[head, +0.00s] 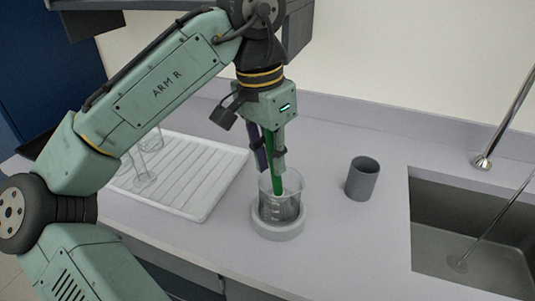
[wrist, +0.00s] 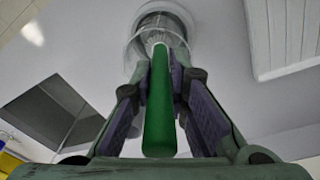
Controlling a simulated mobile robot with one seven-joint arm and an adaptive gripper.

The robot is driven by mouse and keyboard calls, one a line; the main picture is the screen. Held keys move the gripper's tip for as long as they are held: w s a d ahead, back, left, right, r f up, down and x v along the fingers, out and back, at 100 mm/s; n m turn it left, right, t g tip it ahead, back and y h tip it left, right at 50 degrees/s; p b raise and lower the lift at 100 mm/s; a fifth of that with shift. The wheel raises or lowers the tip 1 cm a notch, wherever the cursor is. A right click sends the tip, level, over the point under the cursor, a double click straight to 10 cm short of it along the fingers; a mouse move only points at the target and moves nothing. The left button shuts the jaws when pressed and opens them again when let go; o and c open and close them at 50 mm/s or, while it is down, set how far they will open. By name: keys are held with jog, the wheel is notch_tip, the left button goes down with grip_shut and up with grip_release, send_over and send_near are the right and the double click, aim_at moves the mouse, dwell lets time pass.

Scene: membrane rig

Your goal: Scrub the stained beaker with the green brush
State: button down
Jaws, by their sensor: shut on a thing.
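The green brush (head: 277,180) hangs upright from my gripper (head: 272,158), which is shut on its handle. The lower end of the brush is inside the glass beaker (head: 266,184). The beaker stands in a round white holder (head: 278,231) on the counter, and its lower part looks dark grey. In the wrist view, the green handle (wrist: 159,105) lies between the two fingers of my gripper (wrist: 160,75) and points into the beaker (wrist: 140,40). I cannot tell whether the brush head touches the glass.
A grey cup (head: 362,180) stands on the counter to the right of the beaker. A sink (head: 470,225) with a tap (head: 483,160) is farther right. A white ribbed drying rack (head: 205,170) with glassware (head: 143,178) lies to the left. The counter between cup and sink is clear.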

jog(key=shift+s, duration=0.9)
jog(key=shift+r, duration=0.1)
jog(key=shift+b, duration=0.4)
dwell(1.1)
jog(key=shift+w, duration=0.15)
